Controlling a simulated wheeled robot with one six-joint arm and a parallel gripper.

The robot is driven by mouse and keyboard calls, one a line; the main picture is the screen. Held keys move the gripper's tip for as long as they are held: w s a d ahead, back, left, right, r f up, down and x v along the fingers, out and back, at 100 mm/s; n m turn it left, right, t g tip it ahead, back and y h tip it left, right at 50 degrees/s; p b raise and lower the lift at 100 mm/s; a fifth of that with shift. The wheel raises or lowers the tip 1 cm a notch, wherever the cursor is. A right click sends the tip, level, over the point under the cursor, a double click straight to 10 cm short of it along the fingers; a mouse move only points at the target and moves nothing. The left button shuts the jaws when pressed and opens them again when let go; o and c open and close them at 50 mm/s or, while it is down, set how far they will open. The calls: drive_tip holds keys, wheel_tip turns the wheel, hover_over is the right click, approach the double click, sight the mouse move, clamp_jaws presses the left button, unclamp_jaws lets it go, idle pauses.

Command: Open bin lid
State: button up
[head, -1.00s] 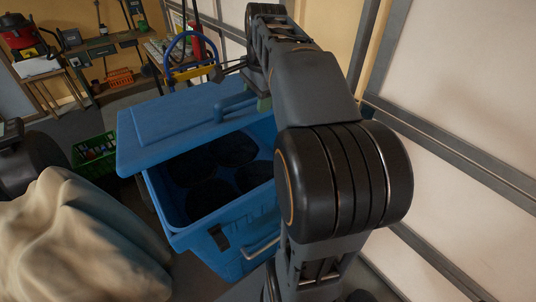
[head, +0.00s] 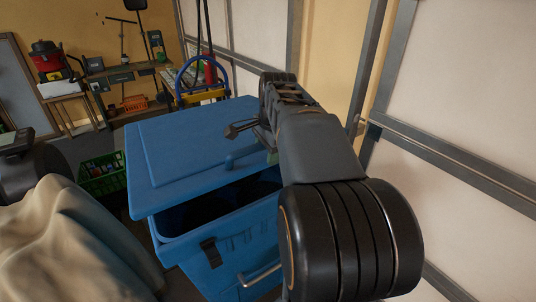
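The blue bin (head: 240,228) stands in front of me, left of my arm. Its blue lid (head: 185,150) is raised off the front rim, leaving a dark gap through which part of the inside shows. A blue bar handle (head: 243,159) is on the lid's near right part. My gripper (head: 240,129) is above the lid's right side, close to the handle. Its fingers are small and dark, and partly hidden by my arm. I cannot tell whether they touch the lid or are open or shut.
A cream cloth-covered shape (head: 75,245) fills the lower left. A green crate (head: 103,175) sits left of the bin. A wall with metal rails (head: 450,155) is close on the right. A workbench (head: 125,72) and a red vacuum (head: 48,60) are at the back.

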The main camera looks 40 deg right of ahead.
drive_tip(key=shift+r, duration=0.1)
idle(0.3)
wheel_tip(320, 180, up, 16)
drive_tip(key=p, duration=1.3)
drive_tip(key=shift+s+p, duration=0.35)
idle(0.4)
